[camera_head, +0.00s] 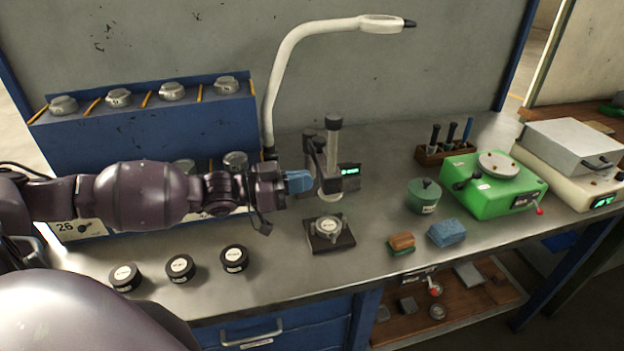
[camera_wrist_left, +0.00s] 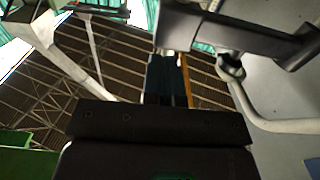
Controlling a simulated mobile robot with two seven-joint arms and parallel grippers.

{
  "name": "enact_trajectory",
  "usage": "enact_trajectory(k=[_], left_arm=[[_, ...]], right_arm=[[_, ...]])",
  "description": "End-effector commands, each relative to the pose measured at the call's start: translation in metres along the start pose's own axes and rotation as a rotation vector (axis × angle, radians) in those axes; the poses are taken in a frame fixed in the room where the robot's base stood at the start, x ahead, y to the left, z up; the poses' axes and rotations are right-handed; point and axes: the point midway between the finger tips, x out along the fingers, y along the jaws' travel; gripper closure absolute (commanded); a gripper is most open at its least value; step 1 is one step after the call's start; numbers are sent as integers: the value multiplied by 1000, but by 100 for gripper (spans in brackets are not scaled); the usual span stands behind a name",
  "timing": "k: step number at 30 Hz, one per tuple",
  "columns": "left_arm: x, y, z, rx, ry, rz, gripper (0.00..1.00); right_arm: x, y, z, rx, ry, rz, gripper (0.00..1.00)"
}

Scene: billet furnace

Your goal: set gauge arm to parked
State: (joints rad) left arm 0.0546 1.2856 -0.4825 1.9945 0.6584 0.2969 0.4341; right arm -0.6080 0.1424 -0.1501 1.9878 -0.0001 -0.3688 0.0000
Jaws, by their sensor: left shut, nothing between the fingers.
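The gauge stand (camera_head: 334,150) is an upright pale column with a dark top, standing on the bench. Its dark gauge arm (camera_head: 313,152) is on the column's left side, and a small display with green digits (camera_head: 349,171) is on the right. A round piece on a dark square base (camera_head: 329,232) sits in front of it. My left gripper (camera_head: 299,182) reaches in from the left, its blue fingertips shut and empty, just left of the stand; contact cannot be told. In the left wrist view the fingers (camera_wrist_left: 166,78) point up beneath a dark bar, probably part of the gauge.
A white curved lamp (camera_head: 275,85) rises behind the gripper. Several labelled black pucks (camera_head: 180,268) lie front left. A green pot (camera_head: 424,196), a blue sponge (camera_head: 446,232), a brown brush (camera_head: 401,243) and a green machine (camera_head: 494,188) stand to the right. A blue rack (camera_head: 150,122) is behind my arm.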

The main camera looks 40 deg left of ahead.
Motion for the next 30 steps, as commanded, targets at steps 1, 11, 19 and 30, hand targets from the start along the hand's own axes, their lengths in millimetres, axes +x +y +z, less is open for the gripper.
enact_trajectory(k=[1,11,19,30], left_arm=[[6,0,0,0,2,1,100],[22,0,0,-1,-1,0,100],[23,0,0,-1,-1,0,100],[35,0,-2,-3,3,-25,100]], right_arm=[[0,0,2,0,-4,0,100],[0,0,0,-1,0,0,100],[4,0,-9,-3,19,-2,100],[1,0,-16,-3,24,-2,100]])
